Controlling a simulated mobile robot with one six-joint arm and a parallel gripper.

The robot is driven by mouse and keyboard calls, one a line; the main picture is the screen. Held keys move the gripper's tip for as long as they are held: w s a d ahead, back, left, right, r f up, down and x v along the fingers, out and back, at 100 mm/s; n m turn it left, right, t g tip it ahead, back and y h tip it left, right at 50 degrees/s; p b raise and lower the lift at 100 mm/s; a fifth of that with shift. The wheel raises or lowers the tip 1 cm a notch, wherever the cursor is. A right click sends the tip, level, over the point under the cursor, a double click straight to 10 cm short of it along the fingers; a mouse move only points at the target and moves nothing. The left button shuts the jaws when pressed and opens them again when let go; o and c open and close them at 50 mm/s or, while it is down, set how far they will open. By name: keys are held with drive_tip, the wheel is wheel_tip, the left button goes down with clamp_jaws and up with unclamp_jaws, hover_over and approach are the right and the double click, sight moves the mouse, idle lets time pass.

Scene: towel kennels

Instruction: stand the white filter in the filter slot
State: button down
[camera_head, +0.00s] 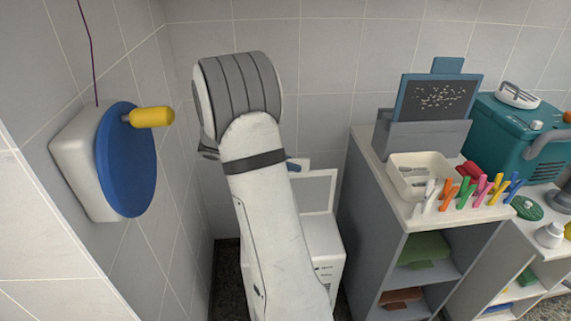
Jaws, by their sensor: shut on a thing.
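My gripper is not visible; my own pale arm rises through the middle of the picture and its wrist end is turned away or hidden behind the thick links. A white box-shaped machine (325,247) stands on the floor behind and to the right of my arm. An upright pale panel with a white rim (318,190) shows above it; I cannot tell whether it is the white filter or a raised lid. A small blue and white piece (297,165) peeks out beside my arm at that panel's upper left. No filter slot can be made out.
A wall unit with a blue disc (130,160) and yellow handle (152,117) juts out at left.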

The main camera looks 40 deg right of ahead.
drive_tip(key=w+d+f, duration=0.2)
drive_tip(key=w+d, duration=0.2)
drive_tip(key=w, duration=0.3)
drive_tip(key=shift+w+d+f, duration=0.2)
drive_tip(key=shift+f, duration=0.2)
drive_tip(key=shift+w+a+f+b, duration=0.1)
drive_tip(key=shift+a+b, duration=0.15)
drive_tip(key=shift+b, duration=0.25)
idle(0.6)
drive_tip(key=shift+f+b, duration=1.2)
drive_tip(key=shift+f, duration=0.35)
drive_tip(key=shift+f+b, duration=0.95)
